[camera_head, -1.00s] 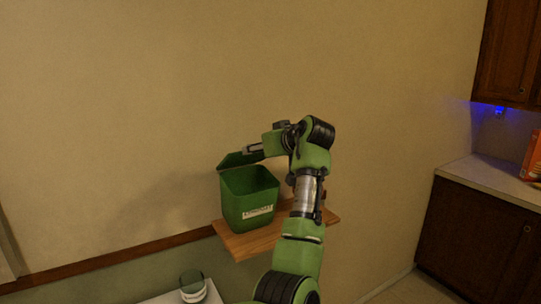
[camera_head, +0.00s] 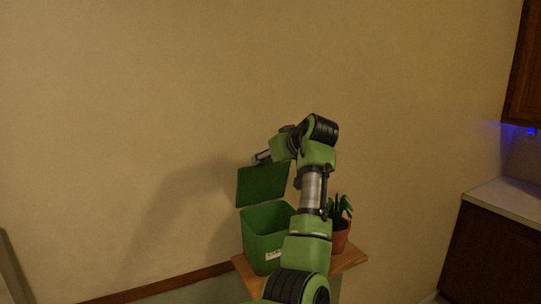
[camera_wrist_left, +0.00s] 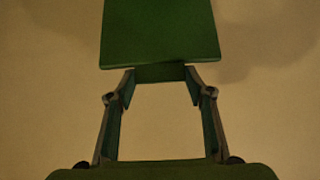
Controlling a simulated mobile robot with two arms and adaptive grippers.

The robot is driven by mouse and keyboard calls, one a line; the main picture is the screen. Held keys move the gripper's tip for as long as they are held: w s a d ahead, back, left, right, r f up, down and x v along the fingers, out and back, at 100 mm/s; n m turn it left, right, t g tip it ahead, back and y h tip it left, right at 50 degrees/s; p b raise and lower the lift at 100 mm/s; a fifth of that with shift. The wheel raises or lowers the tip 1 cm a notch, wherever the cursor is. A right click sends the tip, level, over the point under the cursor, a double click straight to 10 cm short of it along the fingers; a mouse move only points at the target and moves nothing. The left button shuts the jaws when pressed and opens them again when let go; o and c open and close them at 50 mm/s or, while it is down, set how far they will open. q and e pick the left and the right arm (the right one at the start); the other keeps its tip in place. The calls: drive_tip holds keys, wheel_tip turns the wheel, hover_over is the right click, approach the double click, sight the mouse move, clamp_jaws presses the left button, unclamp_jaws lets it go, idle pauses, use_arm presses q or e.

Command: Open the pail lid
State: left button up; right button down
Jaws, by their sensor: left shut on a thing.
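The green pail (camera_head: 268,236) stands upright on a small wooden shelf (camera_head: 345,262) against the wall. Its green lid (camera_head: 262,186) is raised and stands nearly upright above the pail's back edge. The pail's inside is partly visible. My left gripper (camera_head: 262,158) is at the lid's top edge. In the left wrist view my left gripper (camera_wrist_left: 160,74) is shut on the edge of the lid (camera_wrist_left: 160,32), with the fingers at either side of a narrow part. My left arm hides the pail's right side. My right gripper is not in view.
A potted plant (camera_head: 340,238) stands on the shelf to the right of the pail, partly behind my arm. The bare wall (camera_head: 150,120) is close behind the pail. A counter (camera_head: 510,198) with dark cabinets is at the far right.

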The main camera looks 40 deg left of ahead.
use_arm(q)
drive_tip(key=shift+a, duration=0.15)
drive_tip(key=o, duration=1.6)
drive_tip(key=v, duration=1.2)
